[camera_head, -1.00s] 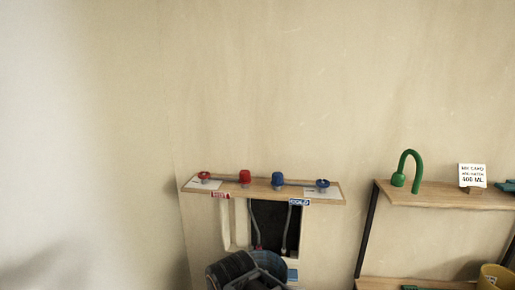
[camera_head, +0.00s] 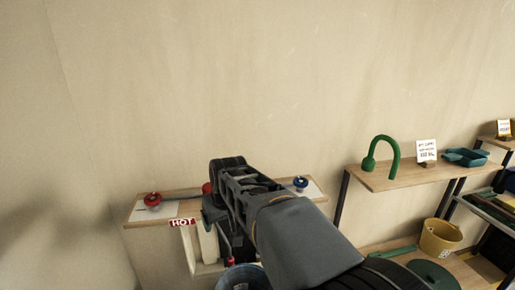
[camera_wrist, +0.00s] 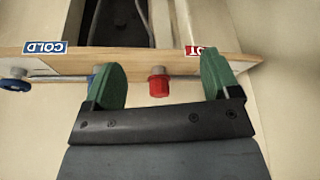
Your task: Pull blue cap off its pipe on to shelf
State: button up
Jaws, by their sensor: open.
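The blue cap is hidden behind my arm in the head view. In the wrist view only a sliver of blue (camera_wrist: 91,78) shows by the left finger, and I cannot tell whether it is the cap. My gripper (camera_wrist: 161,68) is open with green finger pads at the shelf's edge. The red cap (camera_wrist: 159,82) appears between the fingers, with no visible contact. It also shows partly beside my arm in the head view (camera_head: 207,188). The wooden shelf (camera_head: 135,213) crosses the wrist view too (camera_wrist: 140,62).
A blue valve wheel (camera_head: 300,184) and a red valve wheel (camera_head: 152,199) sit at the shelf ends. HOT (camera_head: 182,222) and COLD (camera_wrist: 45,47) labels mark its front edge. A green hooked pipe (camera_head: 385,150) stands on another shelf to the right. A bucket (camera_head: 243,277) stands below.

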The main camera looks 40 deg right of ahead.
jog(key=w+d+r+m+p, duration=0.15)
jog(key=w+d+r, duration=0.3)
jog(key=d, duration=0.45)
jog(key=w+d+r+p, duration=0.3)
jog(key=w+d, duration=0.2)
jog(key=d, duration=0.4)
jog(key=shift+h, duration=0.4)
jog(key=p+x, duration=0.2)
jog(key=x, duration=1)
jog(key=shift+w+f+p, duration=0.3)
jog(key=shift+p, duration=0.1)
jog(key=shift+c, duration=0.4)
jog(key=c, duration=1)
